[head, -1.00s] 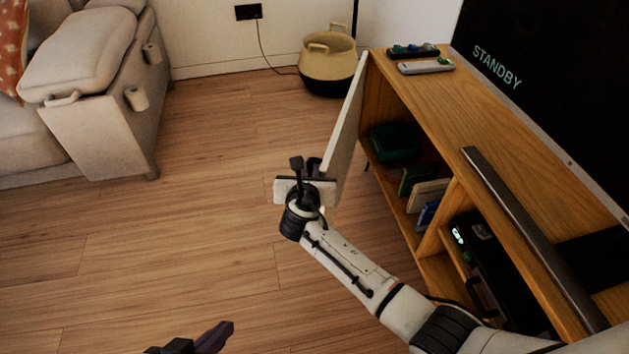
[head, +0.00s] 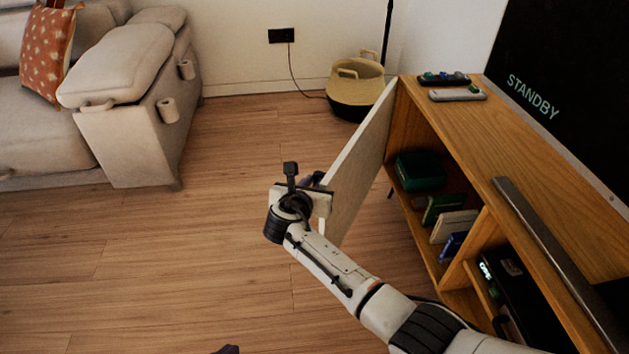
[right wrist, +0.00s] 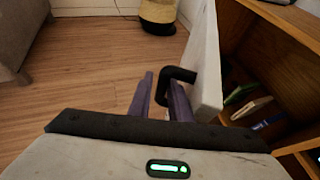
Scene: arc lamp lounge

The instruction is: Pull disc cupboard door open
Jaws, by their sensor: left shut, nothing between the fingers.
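The disc cupboard door (head: 358,165) is a pale panel hinged at the far end of the wooden cabinet (head: 480,150). It stands well open, swung out over the floor. In the right wrist view the door (right wrist: 206,60) shows edge-on, with a black bar handle (right wrist: 178,72) on its left side. My left gripper (head: 228,350) shows only a purple tip at the bottom edge, shut and empty.
Inside the cabinet are a green box (head: 420,170) and several cases. Remotes (head: 458,94) and a soundbar (head: 548,255) lie on top, near a screen (head: 560,90). A basket (head: 357,88) stands behind the door. The floor between sofa (head: 130,130) and door is clear.

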